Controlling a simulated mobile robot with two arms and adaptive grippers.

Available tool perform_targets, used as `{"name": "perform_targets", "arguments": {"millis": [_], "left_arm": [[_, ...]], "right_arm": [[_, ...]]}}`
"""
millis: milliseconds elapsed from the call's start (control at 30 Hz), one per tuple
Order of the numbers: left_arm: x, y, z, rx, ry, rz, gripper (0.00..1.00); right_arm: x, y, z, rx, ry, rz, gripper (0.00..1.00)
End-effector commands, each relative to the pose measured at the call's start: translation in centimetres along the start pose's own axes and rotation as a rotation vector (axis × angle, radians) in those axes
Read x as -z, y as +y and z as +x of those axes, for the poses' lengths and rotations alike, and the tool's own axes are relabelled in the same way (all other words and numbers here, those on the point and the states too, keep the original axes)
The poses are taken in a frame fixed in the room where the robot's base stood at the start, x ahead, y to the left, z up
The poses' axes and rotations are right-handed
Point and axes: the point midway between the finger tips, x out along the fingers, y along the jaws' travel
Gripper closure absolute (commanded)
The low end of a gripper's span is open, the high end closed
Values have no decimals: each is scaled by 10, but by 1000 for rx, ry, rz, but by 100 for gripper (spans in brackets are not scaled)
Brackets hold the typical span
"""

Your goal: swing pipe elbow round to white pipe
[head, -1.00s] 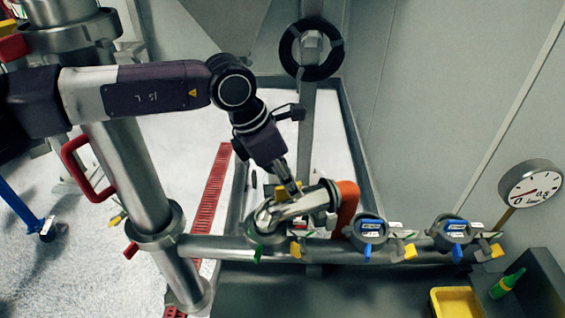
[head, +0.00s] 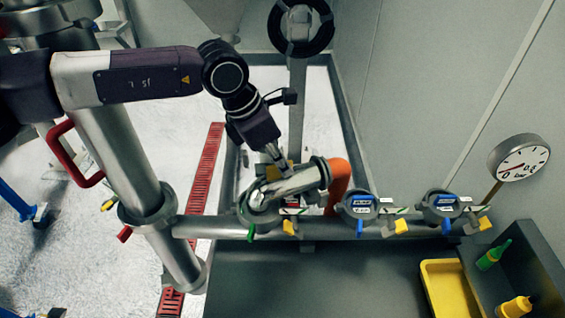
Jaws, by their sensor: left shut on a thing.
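The metal pipe elbow (head: 298,184) sits at the left end of the row of fittings on the horizontal pipe. Its open-looking flange points right, toward a bent orange pipe (head: 338,184). My left gripper (head: 281,168) comes down from the upper left and is shut on the elbow. The fingertips are small and partly hidden against the metal. I cannot make out a white pipe in this view. My right gripper is not in view.
A gauge (head: 519,158) is at the right. A yellow tray (head: 432,264) lies at lower right. A thick steel column (head: 128,165) stands left.

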Motion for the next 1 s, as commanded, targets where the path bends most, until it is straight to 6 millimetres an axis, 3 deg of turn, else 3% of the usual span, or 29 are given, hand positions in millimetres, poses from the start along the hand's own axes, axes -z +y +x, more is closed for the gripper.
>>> {"name": "perform_targets", "arguments": {"millis": [1000], "left_arm": [[-1, 10, -2, -62, -5, -144, 100]], "right_arm": [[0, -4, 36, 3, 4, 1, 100]]}}
